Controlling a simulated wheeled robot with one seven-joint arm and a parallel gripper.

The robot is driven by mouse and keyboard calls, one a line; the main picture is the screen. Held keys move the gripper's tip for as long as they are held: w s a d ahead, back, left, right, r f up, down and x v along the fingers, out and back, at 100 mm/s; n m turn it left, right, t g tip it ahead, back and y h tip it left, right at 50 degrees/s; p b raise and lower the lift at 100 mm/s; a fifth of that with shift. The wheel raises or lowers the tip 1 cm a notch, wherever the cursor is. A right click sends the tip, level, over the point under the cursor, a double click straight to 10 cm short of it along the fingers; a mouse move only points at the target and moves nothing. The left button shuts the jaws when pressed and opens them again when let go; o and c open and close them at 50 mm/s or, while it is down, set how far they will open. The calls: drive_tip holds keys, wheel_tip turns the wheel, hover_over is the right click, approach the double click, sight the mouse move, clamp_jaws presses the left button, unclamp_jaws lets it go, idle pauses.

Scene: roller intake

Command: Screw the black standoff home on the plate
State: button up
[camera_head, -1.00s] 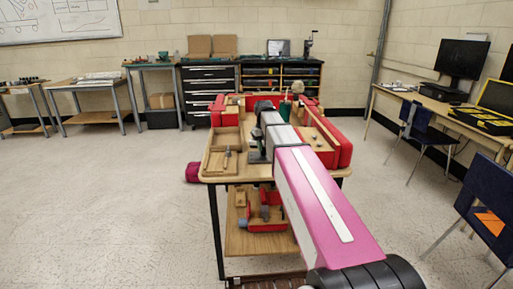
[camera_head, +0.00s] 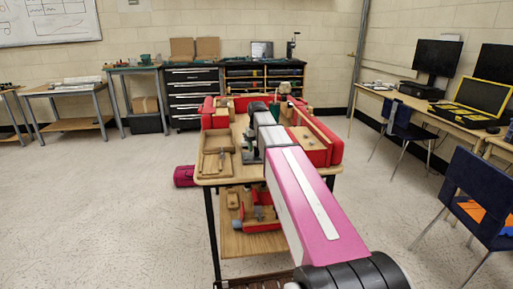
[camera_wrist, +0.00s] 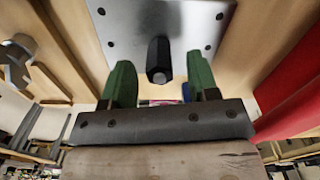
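The black hexagonal standoff (camera_wrist: 158,58) stands on the silver plate (camera_wrist: 112,22) in the wrist view. Its near end faces the camera. My gripper (camera_wrist: 159,80) is open, with one green finger on each side of the standoff and a clear gap to both. The fingers do not touch it. The plate has small screw holes around its edge. How far the standoff is seated cannot be told. In the head view my arm reaches over the workbench (camera_head: 207,181) and hides the plate and standoff.
A wrench-like metal tool (camera_wrist: 17,65) lies left of the plate, with a red block (camera_wrist: 295,100) to the right. On the bench are a wooden tray (camera_head: 206,163) and red fixtures (camera_head: 325,143). The left floor is clear.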

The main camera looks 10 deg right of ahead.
drive_tip(key=n, duration=0.6)
drive_tip(key=shift+n, duration=0.4)
drive_tip(key=n, duration=1.3)
drive_tip(key=shift+n, duration=0.4)
drive_tip(key=n, duration=0.7)
clamp_jaws()
drive_tip(key=m, duration=0.4)
drive_tip(key=shift+m, duration=0.3)
